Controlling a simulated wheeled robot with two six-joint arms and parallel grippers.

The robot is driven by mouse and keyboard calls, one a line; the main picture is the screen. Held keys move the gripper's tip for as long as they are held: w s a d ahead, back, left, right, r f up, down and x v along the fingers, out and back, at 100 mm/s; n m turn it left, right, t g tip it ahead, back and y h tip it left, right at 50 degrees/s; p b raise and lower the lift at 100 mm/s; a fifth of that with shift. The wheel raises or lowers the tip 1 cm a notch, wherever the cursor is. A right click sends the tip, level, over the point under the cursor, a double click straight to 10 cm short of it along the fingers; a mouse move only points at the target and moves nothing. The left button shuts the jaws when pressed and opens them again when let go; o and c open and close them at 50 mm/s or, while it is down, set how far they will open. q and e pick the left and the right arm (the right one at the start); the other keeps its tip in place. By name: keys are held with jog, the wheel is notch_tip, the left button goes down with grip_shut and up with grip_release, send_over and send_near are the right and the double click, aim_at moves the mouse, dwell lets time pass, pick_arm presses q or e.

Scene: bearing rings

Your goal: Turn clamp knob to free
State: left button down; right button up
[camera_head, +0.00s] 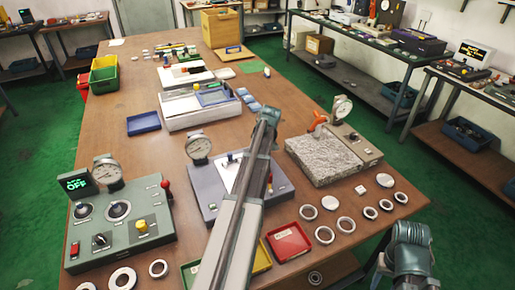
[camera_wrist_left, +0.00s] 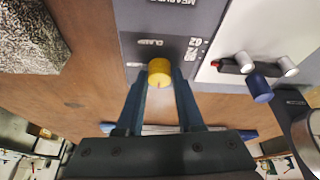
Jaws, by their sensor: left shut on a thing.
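The yellow clamp knob (camera_wrist_left: 159,72) sits on the dark grey panel (camera_wrist_left: 150,20), beside the printed word CLAMP. My left gripper (camera_wrist_left: 160,85) has one finger on each side of the knob and is shut on it. A small reddish mark shows on the knob's near face. In the head view the measuring fixture (camera_head: 207,186) stands mid-table, and my left arm crosses in front of it, so the left fingertips cannot be made out there.
A granite block (camera_head: 322,157) with a dial gauge stands right of the fixture. A control box (camera_head: 120,235) reading OFF is at left. Several metal rings lie at the right front, and a red tray (camera_head: 288,241) at the front edge. A dial gauge (camera_wrist_left: 306,140) is close right in the wrist view.

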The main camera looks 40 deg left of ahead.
dwell(0.4)
pick_arm(q)
jog(key=c, duration=0.5)
grip_release()
jog(key=shift+c, duration=0.2)
jog(key=shift+r, duration=0.1)
jog(key=p+v, duration=1.2)
jog(key=v, duration=0.1)
jog(key=shift+d+r+p, duration=0.2)
jog(key=shift+r+p, duration=0.05)
jog(key=shift+p, duration=0.15)
jog(key=shift+w, duration=0.1)
